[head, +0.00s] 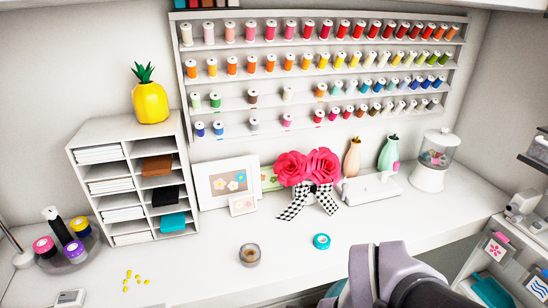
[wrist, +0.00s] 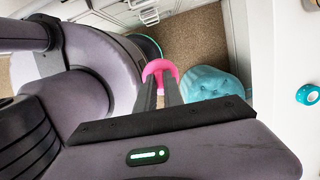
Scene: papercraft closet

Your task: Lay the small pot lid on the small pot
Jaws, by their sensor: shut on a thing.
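The small pot (head: 249,261) stands on the white desk in the head view. It is a short, round, greyish pot, open at the top with brown showing inside. In the wrist view my gripper (wrist: 160,83) is shut on a pink rounded thing (wrist: 161,67) at its fingertips, which looks to be the small pot lid. The fingers hide part of it. My gripper's fingertips and the lid are not in the head view; only my arm shows at the bottom, right of the pot. The pot does not show in the wrist view.
A teal tape roll (head: 321,241) lies right of the pot; yellow bits (head: 128,279) lie to the left. Red paper flowers (head: 306,168), picture frames (head: 223,181) and a paper organizer (head: 134,184) stand behind. A teal pouf (wrist: 214,84) is on the floor. Desk around the pot is clear.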

